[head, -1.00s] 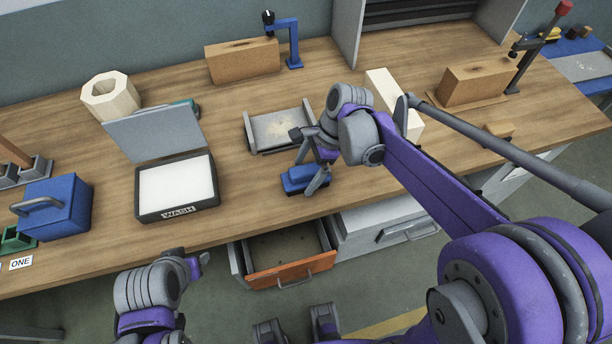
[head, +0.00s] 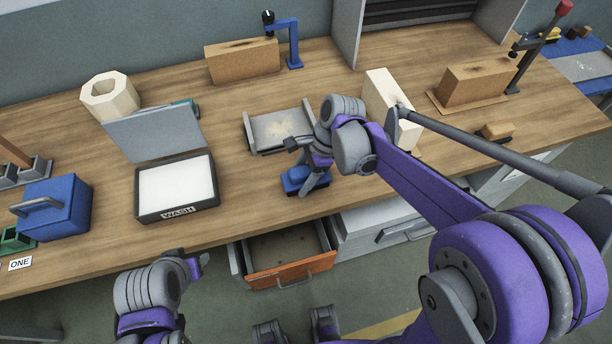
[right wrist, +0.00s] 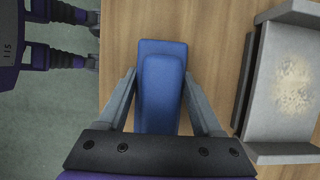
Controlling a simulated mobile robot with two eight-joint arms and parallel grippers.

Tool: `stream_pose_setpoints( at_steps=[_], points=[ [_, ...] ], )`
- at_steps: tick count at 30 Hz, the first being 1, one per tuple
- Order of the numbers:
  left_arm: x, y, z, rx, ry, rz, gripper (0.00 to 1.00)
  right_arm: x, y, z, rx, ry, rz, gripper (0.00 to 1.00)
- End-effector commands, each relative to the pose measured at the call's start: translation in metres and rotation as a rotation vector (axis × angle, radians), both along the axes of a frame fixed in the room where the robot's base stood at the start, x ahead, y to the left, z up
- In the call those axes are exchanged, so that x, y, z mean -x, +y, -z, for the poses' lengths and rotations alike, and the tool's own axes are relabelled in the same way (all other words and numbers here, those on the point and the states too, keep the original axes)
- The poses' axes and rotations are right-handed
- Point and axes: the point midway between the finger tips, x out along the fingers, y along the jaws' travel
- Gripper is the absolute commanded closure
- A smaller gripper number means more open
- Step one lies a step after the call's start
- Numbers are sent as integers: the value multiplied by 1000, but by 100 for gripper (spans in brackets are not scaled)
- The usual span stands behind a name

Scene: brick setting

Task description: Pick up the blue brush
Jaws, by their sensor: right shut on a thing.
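The blue brush (head: 295,178) is on the wooden bench near its front edge, partly hidden by my right gripper in the head view. In the right wrist view the blue brush (right wrist: 161,85) lies between the two fingers of my right gripper (right wrist: 162,95), which press in on its sides. My right gripper (head: 305,181) is shut on the brush, low at the bench top. My left gripper (head: 200,263) is in front of the bench at the lower left, away from the brush; its jaws are too unclear to judge.
A grey tray (head: 255,148) with pale dust lies just behind the brush. A WASH box (head: 178,212) with its lid up stands to the left. An open drawer (head: 262,282) juts out below the bench edge. A cream block (head: 385,88) stands to the right.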

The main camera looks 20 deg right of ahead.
Motion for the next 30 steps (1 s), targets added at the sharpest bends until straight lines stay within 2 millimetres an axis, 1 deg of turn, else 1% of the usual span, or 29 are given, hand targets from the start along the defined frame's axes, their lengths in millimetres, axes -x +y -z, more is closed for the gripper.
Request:
stream_pose_setpoints(
  at_steps=[7, 11, 14, 21, 24, 27, 30],
  points=[
    [0, 0, 0, 0, 0, 0, 50, 0, 0, -1, 0, 0, 0, 98],
    [0, 0, -1, 0, 0, 0, 50, 0, 0, -8, 0, 0, 0, 98],
    [-1, 0, -2, 0, -1, 0, 50, 0, 0, -20, 0, 0, 0, 98],
    [-2, 0, -7, 0, -4, 0, 50, 0, 0, -69, 0, 0, 0, 98],
    [-2, 0, -8, 0, -4, 0, 50, 0, 0, -85, 0, 0, 0, 98],
    [-2, 0, -9, 0, -4, 0, 50, 0, 0, -95, 0, 0, 0, 98],
    [-2, 0, -9, 0, -5, 0, 50, 0, 0, -100, 0, 0, 0, 98]
  ],
)
